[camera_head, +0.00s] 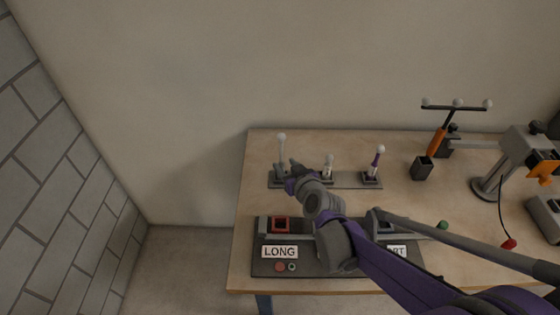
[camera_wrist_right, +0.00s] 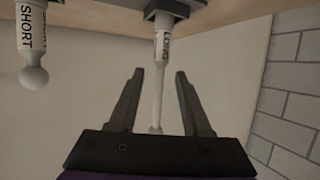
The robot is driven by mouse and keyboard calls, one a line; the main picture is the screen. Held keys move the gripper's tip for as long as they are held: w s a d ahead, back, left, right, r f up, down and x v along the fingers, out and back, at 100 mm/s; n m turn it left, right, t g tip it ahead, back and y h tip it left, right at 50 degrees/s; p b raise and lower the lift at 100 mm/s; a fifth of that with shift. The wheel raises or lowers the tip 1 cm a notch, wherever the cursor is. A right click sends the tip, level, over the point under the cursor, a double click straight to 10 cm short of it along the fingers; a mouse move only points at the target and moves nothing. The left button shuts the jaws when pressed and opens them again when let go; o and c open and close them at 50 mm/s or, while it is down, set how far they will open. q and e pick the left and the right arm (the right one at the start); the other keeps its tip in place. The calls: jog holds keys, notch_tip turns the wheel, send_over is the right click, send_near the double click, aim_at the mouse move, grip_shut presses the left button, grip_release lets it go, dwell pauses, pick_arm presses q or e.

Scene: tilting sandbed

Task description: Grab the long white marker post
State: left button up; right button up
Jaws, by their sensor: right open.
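The long white marker post (camera_head: 281,153) stands upright at the left end of a dark holder strip, with a pale ball on top. In the right wrist view, the post marked LONG (camera_wrist_right: 161,70) lies between the two spread fingers, with a gap on both sides. My right gripper (camera_head: 288,171) is open at this post and hides part of its lower portion in the head view. A shorter white post (camera_head: 328,164) stands to its right; in the wrist view it is marked SHORT (camera_wrist_right: 31,40). My left gripper is not in view.
A black cup (camera_head: 422,168) and lamp-like stand (camera_head: 490,188) are at right.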

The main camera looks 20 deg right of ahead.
jog(key=b+x, duration=0.1)
jog(key=x, duration=0.6)
grip_shut()
